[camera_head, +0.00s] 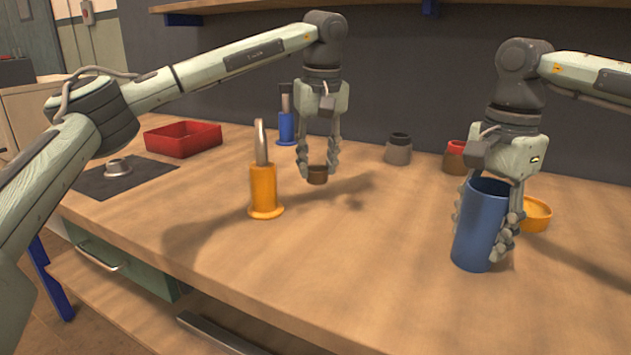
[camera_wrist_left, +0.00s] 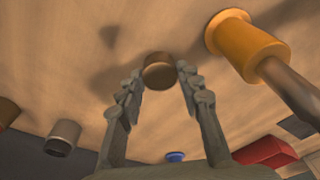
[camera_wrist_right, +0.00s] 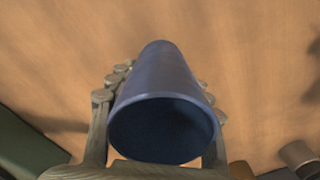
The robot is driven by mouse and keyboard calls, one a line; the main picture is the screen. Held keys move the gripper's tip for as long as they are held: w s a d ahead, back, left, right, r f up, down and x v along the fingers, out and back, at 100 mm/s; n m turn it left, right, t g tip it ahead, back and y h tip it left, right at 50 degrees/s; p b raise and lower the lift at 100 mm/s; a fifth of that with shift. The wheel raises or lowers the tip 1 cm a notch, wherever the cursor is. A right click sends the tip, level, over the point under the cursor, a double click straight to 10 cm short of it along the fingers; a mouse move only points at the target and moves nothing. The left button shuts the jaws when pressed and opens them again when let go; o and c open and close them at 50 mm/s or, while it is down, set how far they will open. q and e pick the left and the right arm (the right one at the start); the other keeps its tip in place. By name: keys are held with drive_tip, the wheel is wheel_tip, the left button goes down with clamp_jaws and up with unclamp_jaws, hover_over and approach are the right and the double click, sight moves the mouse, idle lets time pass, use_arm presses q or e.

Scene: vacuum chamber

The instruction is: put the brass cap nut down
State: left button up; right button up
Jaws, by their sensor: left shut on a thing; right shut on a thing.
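The brass cap nut (camera_head: 317,175) is a small brown cylinder between the fingertips of my left gripper (camera_head: 318,168). That gripper is shut on it and points down at mid table. A shadow on the wood lies apart from the nut, to its lower right, so it seems to be held a little above the table. In the left wrist view the nut (camera_wrist_left: 159,72) shows between the two fingers. My right gripper (camera_head: 487,225) is shut around a blue cylinder (camera_head: 479,228), upright and open at one end; the right wrist view looks into its dark opening (camera_wrist_right: 163,128).
Behind are a blue post (camera_head: 286,127), a red tray (camera_head: 183,139), a grey jar (camera_head: 398,150) and a red-topped jar (camera_head: 455,158). A yellow dish (camera_head: 535,215) sits by the blue cylinder. The middle front is clear.

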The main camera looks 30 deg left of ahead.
sight(318, 169)
use_arm(q)
wheel_tip(318, 169, down, 4)
drive_tip(key=shift+f, duration=0.15)
drive_tip(key=shift+f, duration=0.1)
drive_tip(key=shift+f, duration=0.1)
drive_tip(key=o, duration=1)
